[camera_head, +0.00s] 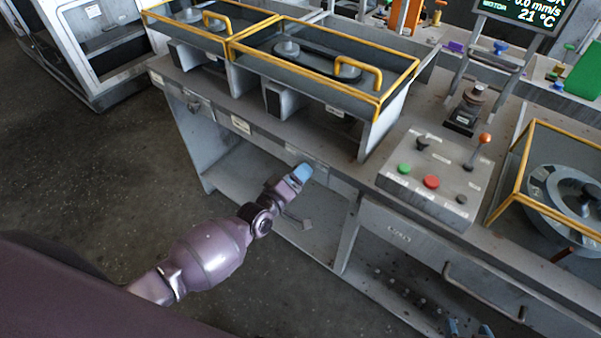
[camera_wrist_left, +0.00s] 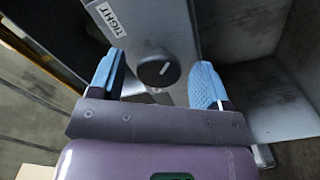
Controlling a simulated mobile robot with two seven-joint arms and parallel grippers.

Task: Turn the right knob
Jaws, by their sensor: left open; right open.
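A round black knob (camera_wrist_left: 159,68) with a short white mark sits on a grey panel in the left wrist view. A white label (camera_wrist_left: 111,19) by it appears to read "TIGHT" or "RIGHT". My left gripper (camera_wrist_left: 158,62) is open, its blue fingers on either side of the knob with gaps visible; depth to the knob is hard to tell. In the head view, my left gripper (camera_head: 301,173) is at the bench's front edge and hides the knob. My right gripper (camera_head: 469,330) shows only as two separate blue fingertips at the bottom edge, open and empty.
A control box (camera_head: 431,175) with green, red and black buttons and a lever stands on the bench to the right. Yellow-framed housings (camera_head: 330,60) stand behind. An open shelf (camera_head: 240,172) lies under the bench. The floor (camera_head: 90,170) to the left is clear.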

